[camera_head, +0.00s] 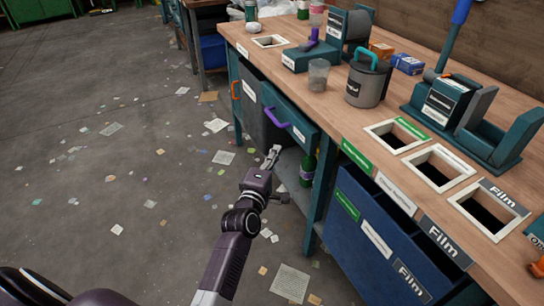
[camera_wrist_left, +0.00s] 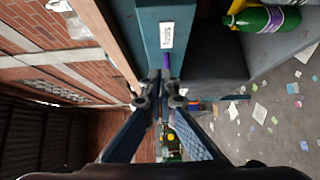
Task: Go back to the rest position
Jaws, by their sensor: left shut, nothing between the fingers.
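My left gripper (camera_head: 272,155) is shut and empty. In the head view it is low in front of the workbench (camera_head: 232,32), beside the teal drawer (camera_head: 292,128) with the purple handle (camera_head: 276,110). The left wrist view shows its two fingertips (camera_wrist_left: 160,88) close together, with the drawer front and its "Tools" label (camera_wrist_left: 167,36) beyond them. I cannot tell from the pictures whether a fingertip touches the bench. My right gripper is in neither view.
A green bottle (camera_head: 308,167) stands on the bench's lower shelf near my left gripper. A blue bin (camera_head: 352,235) hangs at the bench front on the right. A grey lidded canister (camera_head: 366,85) and a clear cup (camera_head: 318,75) stand on top. The paper-strewn floor (camera_head: 110,180) is open on the left.

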